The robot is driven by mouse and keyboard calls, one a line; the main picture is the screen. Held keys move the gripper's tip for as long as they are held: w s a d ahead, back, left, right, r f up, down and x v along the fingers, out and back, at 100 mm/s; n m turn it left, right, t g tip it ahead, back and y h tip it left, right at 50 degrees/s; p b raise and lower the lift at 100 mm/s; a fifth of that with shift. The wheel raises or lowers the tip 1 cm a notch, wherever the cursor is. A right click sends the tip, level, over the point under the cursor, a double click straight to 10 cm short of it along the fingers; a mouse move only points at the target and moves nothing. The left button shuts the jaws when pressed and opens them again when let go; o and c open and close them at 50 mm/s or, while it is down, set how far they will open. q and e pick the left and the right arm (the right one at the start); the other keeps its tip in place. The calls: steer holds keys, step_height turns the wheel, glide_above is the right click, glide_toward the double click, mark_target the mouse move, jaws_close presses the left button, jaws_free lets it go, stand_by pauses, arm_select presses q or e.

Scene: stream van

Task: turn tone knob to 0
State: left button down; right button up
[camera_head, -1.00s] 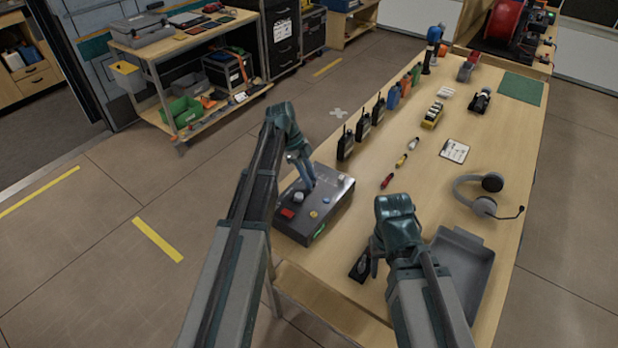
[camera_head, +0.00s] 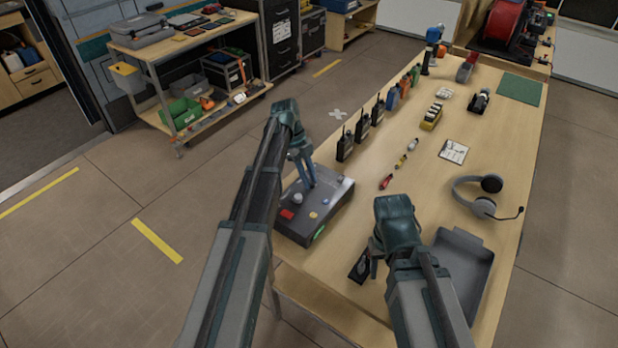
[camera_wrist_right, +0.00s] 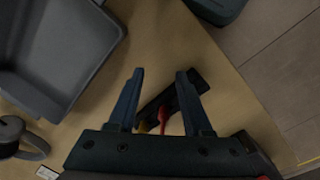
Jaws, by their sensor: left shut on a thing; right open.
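A dark control box (camera_head: 330,213) sits on the near left corner of the wooden table. On its top are a red button (camera_head: 287,214), a pale knob (camera_head: 297,198), a yellow button (camera_head: 313,215) and a blue one (camera_head: 326,201). My left gripper (camera_head: 307,181) points down at the back left of the box's top and is shut on a knob, which its fingers hide. I cannot read the knob's setting. My right gripper (camera_head: 374,262) is open above the near table edge; in the right wrist view its fingers (camera_wrist_right: 160,85) are apart and empty.
A black tool (camera_head: 361,266) with red and yellow parts lies below my right gripper. A grey tray (camera_head: 484,272) and a headset (camera_head: 484,207) are to the right. Several radios (camera_head: 362,129) stand behind the box. Small markers (camera_head: 386,182) lie mid-table.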

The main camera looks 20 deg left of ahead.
arm_select(q)
steer(key=c, duration=0.7)
jaws_free()
steer(key=p+v, duration=1.2)
steer(key=v, duration=0.2)
steer(key=shift+p, duration=0.4)
arm_select(e)
step_height(320, 180, up, 13)
arm_select(q)
steer(key=shift+f, duration=0.1)
arm_select(e)
steer(key=shift+f, duration=0.15)
arm_select(q)
steer(key=shift+d, duration=0.1)
steer(key=s+d+n+y, duration=0.1)
steer(key=s+d+n, duration=0.5)
steer(key=s, duration=0.2)
steer(key=s+d+f+n+t+y, duration=0.1)
steer(key=s+d+n+y, duration=0.1)
steer(key=s+d+n, duration=0.4)
steer(key=s+d+f+n+y, duration=0.1)
steer(key=s+d+n, duration=0.5)
steer(key=s, duration=0.6)
steer(key=shift+s+d+n+t+y, duration=0.2)
steer(key=shift+d+n+t+y, duration=0.15)
steer(key=shift+n+y, duration=0.25)
arm_select(e)
steer(key=shift+f, duration=0.2)
